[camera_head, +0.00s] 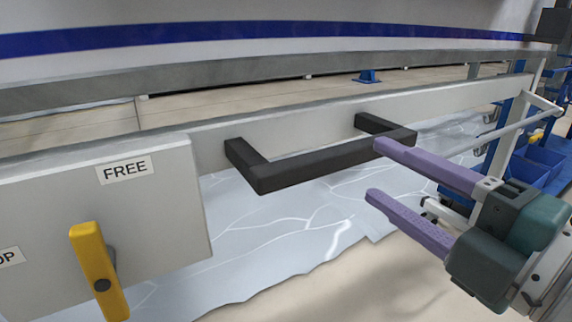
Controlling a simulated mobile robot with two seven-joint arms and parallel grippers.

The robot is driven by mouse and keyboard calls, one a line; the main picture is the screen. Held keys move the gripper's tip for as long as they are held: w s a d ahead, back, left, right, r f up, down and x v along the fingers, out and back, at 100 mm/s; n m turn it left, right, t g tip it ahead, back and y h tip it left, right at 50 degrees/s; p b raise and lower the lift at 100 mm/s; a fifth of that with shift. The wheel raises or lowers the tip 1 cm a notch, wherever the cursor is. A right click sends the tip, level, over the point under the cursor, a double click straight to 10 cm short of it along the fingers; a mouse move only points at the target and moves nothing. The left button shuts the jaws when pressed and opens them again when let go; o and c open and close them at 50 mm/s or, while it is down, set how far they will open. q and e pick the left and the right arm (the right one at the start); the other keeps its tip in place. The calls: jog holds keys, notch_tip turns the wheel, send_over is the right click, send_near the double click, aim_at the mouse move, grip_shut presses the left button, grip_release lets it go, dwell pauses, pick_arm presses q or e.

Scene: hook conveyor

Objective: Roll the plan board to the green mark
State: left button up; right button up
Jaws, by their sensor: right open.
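The plan board's pale frame rail (450,97) runs across the view, with a white-blue board face (70,50) above it. A black U-shaped handle (300,172) sticks out from the rail. My right gripper (374,171) is open, with purple fingers. Its upper fingertip is at the handle's right end and the lower fingertip is below it; I cannot tell whether they touch. A yellow lever (95,270) stands nearly upright on a grey box marked FREE (125,169). No green mark is in view. My left gripper is not in view.
A grey marbled sheet (260,225) lies on the floor below the rail. Blue bins (540,160) and blue shelving stand at the right. Beige floor (370,285) is clear in front at the lower middle.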

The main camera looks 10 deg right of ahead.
aim_at(334, 149)
jog(key=shift+w+a+f, duration=0.1)
jog(key=shift+w+a, duration=0.15)
jog(key=shift+w, duration=0.3)
jog(key=b+x, duration=0.3)
jog(key=x, duration=0.4)
jog(key=shift+w+a+f, duration=0.1)
jog(key=shift+w+a, duration=0.05)
jog(key=shift+w, duration=0.15)
jog(key=shift+w+a+b, duration=0.15)
jog(key=shift+w+b, duration=0.2)
jog(key=shift+w, duration=0.05)
jog(key=c, duration=0.9)
grip_shut()
